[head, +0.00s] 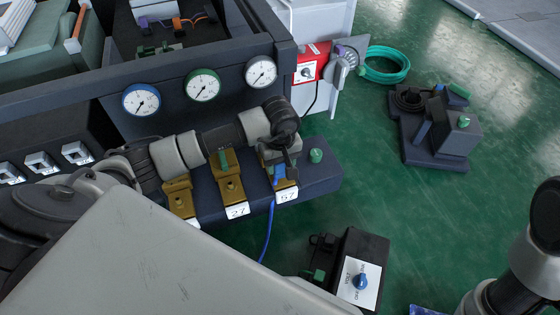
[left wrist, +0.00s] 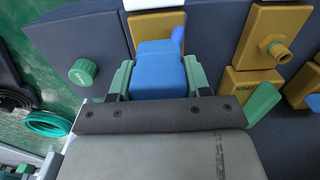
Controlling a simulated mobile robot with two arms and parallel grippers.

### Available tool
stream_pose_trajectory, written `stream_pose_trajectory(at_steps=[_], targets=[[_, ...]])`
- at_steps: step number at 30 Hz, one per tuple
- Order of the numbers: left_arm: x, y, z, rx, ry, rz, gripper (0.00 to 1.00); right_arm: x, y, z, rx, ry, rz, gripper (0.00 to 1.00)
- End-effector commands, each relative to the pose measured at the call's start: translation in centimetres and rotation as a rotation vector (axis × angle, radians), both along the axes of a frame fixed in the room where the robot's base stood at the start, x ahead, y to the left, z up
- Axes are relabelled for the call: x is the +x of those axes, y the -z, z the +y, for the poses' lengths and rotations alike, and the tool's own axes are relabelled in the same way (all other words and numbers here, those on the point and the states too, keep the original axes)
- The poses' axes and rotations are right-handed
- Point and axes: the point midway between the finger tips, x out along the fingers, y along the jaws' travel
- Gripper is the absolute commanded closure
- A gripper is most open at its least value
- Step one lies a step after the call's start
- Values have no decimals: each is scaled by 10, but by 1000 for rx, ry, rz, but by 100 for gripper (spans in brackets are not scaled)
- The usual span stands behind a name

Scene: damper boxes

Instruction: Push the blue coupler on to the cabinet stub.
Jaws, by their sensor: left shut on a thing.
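The blue coupler (head: 279,174) is between the fingers of my left gripper (head: 280,158), in front of the brass block (head: 291,184) labelled 57. In the left wrist view, the coupler (left wrist: 160,62) sits between the green finger pads of my left gripper (left wrist: 158,82), with the brass block (left wrist: 155,27) right behind it. The stub behind the coupler is hidden, so I cannot tell how far the coupler is on it. A blue hose (head: 268,232) hangs from the coupler. My right gripper is not in view.
The neighbouring brass block (head: 229,182) labelled 27 has a bare stub and a green lever. A green knob (head: 316,156) is to the right. A black box with a dial (head: 360,280) stands in front. Gauges (head: 203,85) are above.

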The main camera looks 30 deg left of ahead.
Motion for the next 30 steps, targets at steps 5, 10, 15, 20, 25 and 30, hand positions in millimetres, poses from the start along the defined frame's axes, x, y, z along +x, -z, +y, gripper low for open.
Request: stream_pose_trajectory(at_steps=[5, 10, 15, 20, 25, 30], targets=[[1, -1, 0, -1, 0, -3, 81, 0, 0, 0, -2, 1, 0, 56], [1, 1, 0, -1, 0, -4, 81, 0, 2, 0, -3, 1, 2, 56], [1, 2, 0, -2, 0, -4, 46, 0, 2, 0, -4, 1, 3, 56], [1, 3, 0, -1, 0, -3, 23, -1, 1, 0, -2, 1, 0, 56], [0, 3, -1, -1, 0, -1, 23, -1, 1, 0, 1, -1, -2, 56], [1, -3, 0, -1, 0, -2, 23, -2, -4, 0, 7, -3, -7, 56]])
